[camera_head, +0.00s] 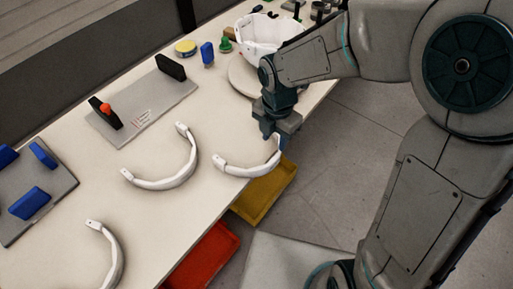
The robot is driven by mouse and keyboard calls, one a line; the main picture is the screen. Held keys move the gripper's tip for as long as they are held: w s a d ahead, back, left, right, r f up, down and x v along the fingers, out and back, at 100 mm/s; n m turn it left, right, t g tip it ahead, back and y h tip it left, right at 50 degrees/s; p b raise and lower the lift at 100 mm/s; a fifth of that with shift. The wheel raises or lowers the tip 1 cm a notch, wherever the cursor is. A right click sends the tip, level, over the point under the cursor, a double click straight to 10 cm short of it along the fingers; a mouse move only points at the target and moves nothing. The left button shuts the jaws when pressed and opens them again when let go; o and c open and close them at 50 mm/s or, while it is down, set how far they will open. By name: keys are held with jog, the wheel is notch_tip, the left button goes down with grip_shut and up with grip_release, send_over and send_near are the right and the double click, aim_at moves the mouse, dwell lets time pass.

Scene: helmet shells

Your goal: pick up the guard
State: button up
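Three white curved guards show in the head view. The nearest guard to my gripper (247,168) is at the table's right edge, with its right end at the gripper. A second guard (163,182) lies on the table to its left, and a third guard (113,262) is at the bottom left, partly cut off. My gripper (279,140) points down over the right end of the first guard. The fingertips are small and dark, so I cannot tell whether they are closed on that guard or only around or beside it.
A white helmet shell (262,32) sits on a round stand behind my gripper. Grey plates (143,112) with black and blue blocks lie on the left. A yellow bin (264,194) and a red bin (203,259) stand below the table's right edge.

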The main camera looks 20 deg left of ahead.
aim_at(274, 159)
jog(key=shift+s+d+f, duration=0.15)
jog(key=shift+f, duration=2.45)
jog(key=shift+s+d+f, duration=0.1)
jog(key=shift+s+f, duration=0.05)
jog(key=shift+f, duration=2.4)
grip_shut()
